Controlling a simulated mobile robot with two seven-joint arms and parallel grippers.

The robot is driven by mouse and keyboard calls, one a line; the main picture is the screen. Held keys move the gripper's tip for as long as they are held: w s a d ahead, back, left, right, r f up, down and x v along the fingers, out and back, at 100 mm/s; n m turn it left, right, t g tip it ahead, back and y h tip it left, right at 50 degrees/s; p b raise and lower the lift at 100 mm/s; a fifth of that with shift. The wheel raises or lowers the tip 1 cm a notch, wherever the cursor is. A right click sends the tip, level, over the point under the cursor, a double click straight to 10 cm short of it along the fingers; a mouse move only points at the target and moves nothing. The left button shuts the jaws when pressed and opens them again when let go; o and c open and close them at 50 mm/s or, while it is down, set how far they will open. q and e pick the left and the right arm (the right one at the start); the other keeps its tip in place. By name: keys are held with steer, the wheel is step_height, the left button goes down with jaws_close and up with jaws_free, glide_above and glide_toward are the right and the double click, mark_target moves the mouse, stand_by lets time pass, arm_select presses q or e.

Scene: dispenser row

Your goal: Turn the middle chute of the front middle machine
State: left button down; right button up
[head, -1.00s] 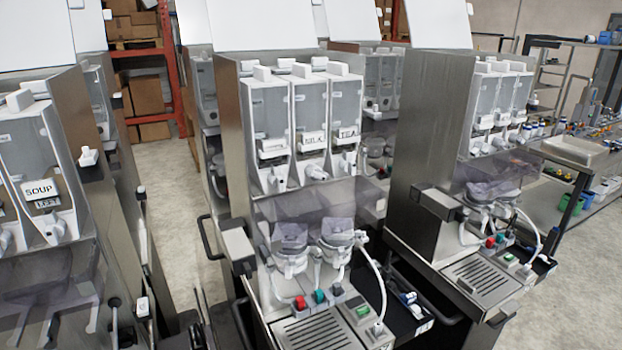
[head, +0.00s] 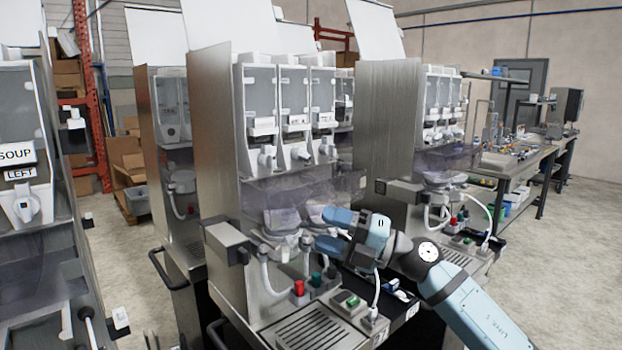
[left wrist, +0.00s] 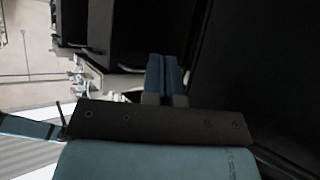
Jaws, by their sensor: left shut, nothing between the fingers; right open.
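The front middle machine (head: 215,135) stands at the centre of the head view, with three clear canisters side by side. Its middle chute (head: 300,154) is a white spout under the middle canister, between the left chute (head: 267,158) and the right chute (head: 327,148). My right gripper (head: 328,231) is open, below and right of the middle chute, in front of the mixing bowls and apart from the chutes. My left gripper (left wrist: 164,76) shows only in the left wrist view, shut and empty against a dark background.
A machine labelled SOUP and LEFT (head: 20,160) stands close at the left. Another machine (head: 385,125) stands to the right, behind my right arm. A drip tray (head: 310,328) and a clear splash cover (head: 285,195) project from the middle machine. A workbench (head: 515,160) stands far right.

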steer(key=w+d+r+n+h+b, duration=0.25)
steer(key=r+n+h+b, duration=0.2)
steer(key=r, duration=0.25)
steer(key=t+h+b, duration=0.2)
steer(key=t+h, duration=0.2)
steer(key=h, duration=0.1)
glide_toward(307, 155)
steer(key=x, duration=0.8)
steer(key=shift+w+a+f, duration=0.15)
steer(key=shift+w+a, duration=0.1)
steer(key=shift+w, duration=0.05)
steer(key=c, duration=0.9)
